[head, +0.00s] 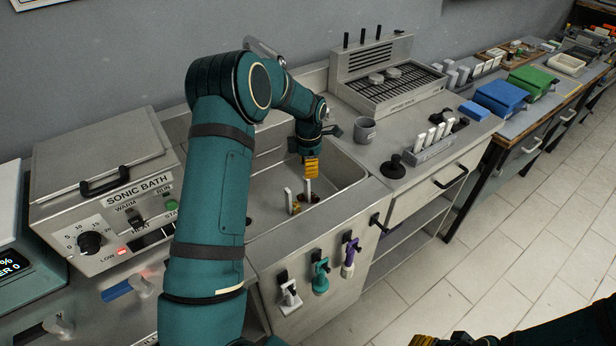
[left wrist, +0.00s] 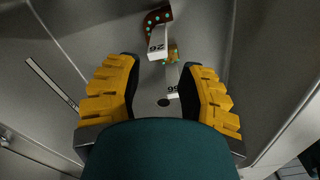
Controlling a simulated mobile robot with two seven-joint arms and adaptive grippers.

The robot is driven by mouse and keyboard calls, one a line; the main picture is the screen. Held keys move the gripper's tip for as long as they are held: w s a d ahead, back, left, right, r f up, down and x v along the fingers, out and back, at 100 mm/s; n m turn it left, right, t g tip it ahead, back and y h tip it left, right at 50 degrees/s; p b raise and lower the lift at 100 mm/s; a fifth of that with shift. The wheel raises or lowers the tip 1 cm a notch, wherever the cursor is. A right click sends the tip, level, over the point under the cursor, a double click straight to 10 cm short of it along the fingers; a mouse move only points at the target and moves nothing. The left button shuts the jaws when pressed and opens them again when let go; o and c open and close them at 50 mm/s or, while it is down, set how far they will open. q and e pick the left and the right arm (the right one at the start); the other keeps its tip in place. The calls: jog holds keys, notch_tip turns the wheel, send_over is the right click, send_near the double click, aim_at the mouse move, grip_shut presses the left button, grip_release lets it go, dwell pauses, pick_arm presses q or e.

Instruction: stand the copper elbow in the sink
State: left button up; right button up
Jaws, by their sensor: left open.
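The sink (head: 262,190) is a grey metal basin in the counter. Two small pieces with white tags are in it: a reddish-brown copper elbow (head: 314,197) and a yellowish fitting (head: 296,208). In the left wrist view the curved copper elbow (left wrist: 155,17) with teal spots is at the top, beyond the fingertips, beside a tag reading 26. The other piece (left wrist: 173,56) and its tag show between the fingers, partly hidden. My left gripper (head: 311,168) points down over the sink, open and empty. My right gripper (head: 427,341) is cut off at the bottom edge.
A sonic bath (head: 105,175) stands left of the sink. To the right are a grey cup (head: 365,130), a black knob (head: 394,167) and a rack of white tags (head: 433,142).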

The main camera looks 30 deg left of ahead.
pick_arm(q)
jog(key=shift+r, duration=1.55)
